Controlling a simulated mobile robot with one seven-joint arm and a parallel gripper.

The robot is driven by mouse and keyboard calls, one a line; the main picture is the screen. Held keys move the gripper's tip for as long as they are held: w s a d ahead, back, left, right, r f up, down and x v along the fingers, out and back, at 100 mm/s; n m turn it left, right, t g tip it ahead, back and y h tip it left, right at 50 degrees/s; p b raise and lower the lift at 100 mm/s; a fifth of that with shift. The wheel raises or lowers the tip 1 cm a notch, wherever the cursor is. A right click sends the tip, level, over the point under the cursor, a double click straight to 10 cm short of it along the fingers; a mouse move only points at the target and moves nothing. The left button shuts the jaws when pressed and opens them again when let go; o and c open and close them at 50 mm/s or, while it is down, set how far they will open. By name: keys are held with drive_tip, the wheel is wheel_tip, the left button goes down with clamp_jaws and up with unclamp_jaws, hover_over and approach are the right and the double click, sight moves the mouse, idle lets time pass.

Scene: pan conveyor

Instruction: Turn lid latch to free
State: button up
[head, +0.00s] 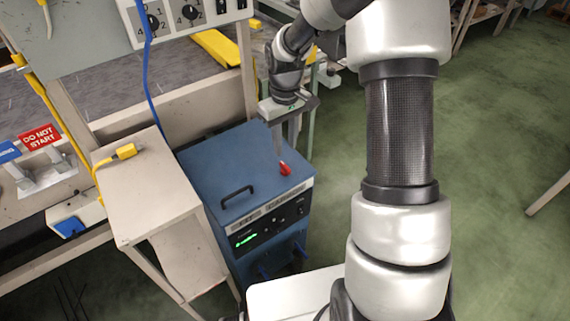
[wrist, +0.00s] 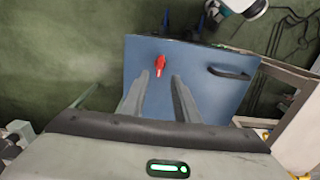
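The red lid latch (head: 285,168) sits on the top of a blue cabinet (head: 233,165), near the lid's front right corner. In the wrist view the latch (wrist: 160,65) shows just beyond my fingertips, roughly in line with the gap between them. My gripper (head: 279,152) points down above the lid, close to the latch. In the wrist view my gripper (wrist: 159,77) has its two fingers apart with nothing between them. I cannot tell the exact height of the fingertips above the latch.
A black handle (head: 237,195) stands up from the lid. A beige stand (head: 150,190) with a yellow plug (head: 125,152) is left of the cabinet. A grey panel with dials (head: 190,15) and a hanging blue cable (head: 148,75) are at the upper left. Green floor is open at right.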

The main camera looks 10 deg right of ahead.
sight(285, 165)
wheel_tip(285, 165, down, 8)
drive_tip(key=shift+r+b, duration=0.1)
drive_tip(key=shift+b, duration=0.75)
drive_tip(key=shift+c, duration=0.4)
clamp_jaws()
